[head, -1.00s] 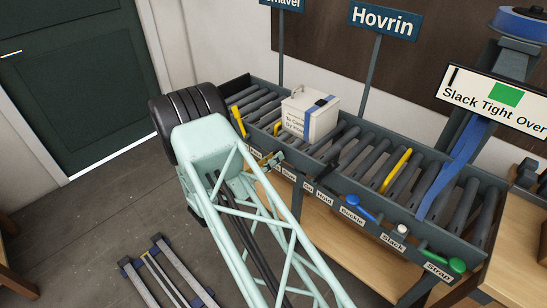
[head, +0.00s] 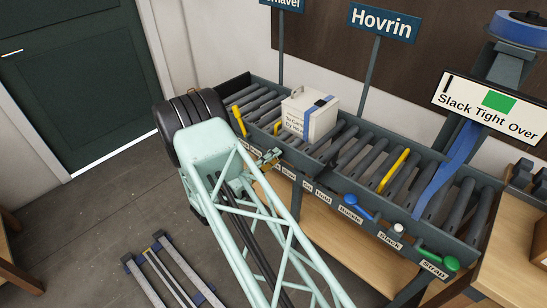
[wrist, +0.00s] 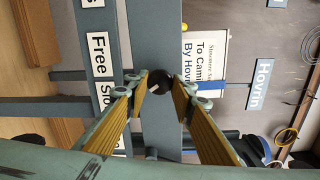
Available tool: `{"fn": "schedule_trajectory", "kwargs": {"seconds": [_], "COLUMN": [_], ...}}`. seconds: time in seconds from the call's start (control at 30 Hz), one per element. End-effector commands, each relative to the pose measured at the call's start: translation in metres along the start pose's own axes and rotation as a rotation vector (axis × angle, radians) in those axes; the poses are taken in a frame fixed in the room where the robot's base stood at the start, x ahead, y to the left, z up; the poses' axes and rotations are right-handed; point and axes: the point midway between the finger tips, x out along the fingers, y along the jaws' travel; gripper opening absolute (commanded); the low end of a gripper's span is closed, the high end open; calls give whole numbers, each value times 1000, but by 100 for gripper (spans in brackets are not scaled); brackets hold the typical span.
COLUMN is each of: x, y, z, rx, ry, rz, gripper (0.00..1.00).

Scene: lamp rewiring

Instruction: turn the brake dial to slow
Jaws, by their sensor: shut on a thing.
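The brake dial (wrist: 157,80) is a small dark round knob on the grey conveyor rail in the wrist view. It has a short pale mark near its lower left. The white "Free" label (wrist: 100,56) is left of it, with a partly covered label beginning "Slo" (wrist: 106,96) below. My gripper (wrist: 161,86) has yellow-padded fingers shut on the dial from both sides. In the head view my gripper (head: 267,158) is at the conveyor's front rail, and the dial is hidden there.
A white carton (head: 308,114) with a blue band sits on the rollers behind my gripper. Blue (head: 357,205), white (head: 396,230) and green (head: 450,262) handles stand along the front rail to the right. A "Slack Tight Over" sign (head: 490,105) hangs at right.

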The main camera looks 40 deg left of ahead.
Motion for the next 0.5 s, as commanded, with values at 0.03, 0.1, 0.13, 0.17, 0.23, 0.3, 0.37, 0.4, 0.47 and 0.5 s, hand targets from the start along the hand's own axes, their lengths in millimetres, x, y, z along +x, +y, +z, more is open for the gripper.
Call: {"fn": "schedule_trajectory", "kwargs": {"seconds": [0.03, 0.1, 0.13, 0.17, 0.23, 0.3, 0.37, 0.4, 0.47, 0.5], "x": [0, 0, 0, 0, 0, 0, 0, 0, 0, 0], "y": [0, 0, 0, 0, 0, 0, 0, 0, 0, 0], "z": [0, 0, 0, 0, 0, 0, 0, 0, 0, 0], "rx": [-28, -65, -80, -93, -120, -141, -153, -160, -168, -171], "ry": [1, 1, 1, 1, 1, 1, 1, 1, 1, 1], "rz": [1, 1, 1, 1, 0, 0, 0, 0, 0, 0], "gripper": [13, 13, 13, 13, 13, 13, 13, 13, 13, 13]}}
